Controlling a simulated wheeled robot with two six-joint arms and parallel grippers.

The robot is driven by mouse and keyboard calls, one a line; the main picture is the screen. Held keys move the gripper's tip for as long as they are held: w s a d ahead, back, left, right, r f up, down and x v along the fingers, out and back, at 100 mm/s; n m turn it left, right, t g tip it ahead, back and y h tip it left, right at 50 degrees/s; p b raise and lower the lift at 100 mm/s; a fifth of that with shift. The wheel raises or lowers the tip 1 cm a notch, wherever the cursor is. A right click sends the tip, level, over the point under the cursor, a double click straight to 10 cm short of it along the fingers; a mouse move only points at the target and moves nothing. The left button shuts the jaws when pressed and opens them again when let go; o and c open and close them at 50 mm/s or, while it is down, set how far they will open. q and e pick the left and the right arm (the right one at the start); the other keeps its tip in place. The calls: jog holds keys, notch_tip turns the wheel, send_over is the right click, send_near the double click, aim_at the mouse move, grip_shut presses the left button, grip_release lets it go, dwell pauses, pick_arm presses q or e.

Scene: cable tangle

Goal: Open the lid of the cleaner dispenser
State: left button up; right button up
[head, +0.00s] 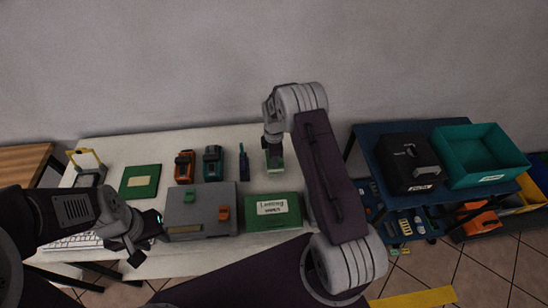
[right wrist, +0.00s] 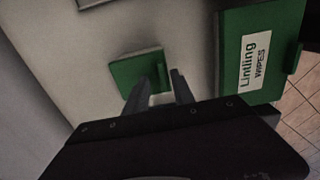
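A small green box (head: 275,163), which may be the cleaner dispenser, sits at the back of the white table, below my right gripper (head: 272,144). In the right wrist view it is a green square block (right wrist: 136,70), its top looking closed. My right gripper (right wrist: 160,76) has its fingers apart, with the tips at the near right edge of the block. I cannot tell whether they touch it. The fingers hide part of the block. My left gripper (head: 150,240) is open and empty at the table's front left.
A green box labelled as wipes (head: 285,219) stands in front, also in the right wrist view (right wrist: 262,25). Beside it is a grey device (head: 206,226). Orange (head: 184,166) and teal (head: 212,163) tools and a green board (head: 140,181) lie left. A blue shelf (head: 365,148) stands right.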

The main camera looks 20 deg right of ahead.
jog(key=shift+s+r, duration=0.2)
jog(key=shift+s, duration=0.3)
jog(key=shift+c, duration=0.3)
jog(key=shift+w+f, duration=0.1)
jog(key=shift+w, duration=0.15)
grip_shut()
dwell(0.5)
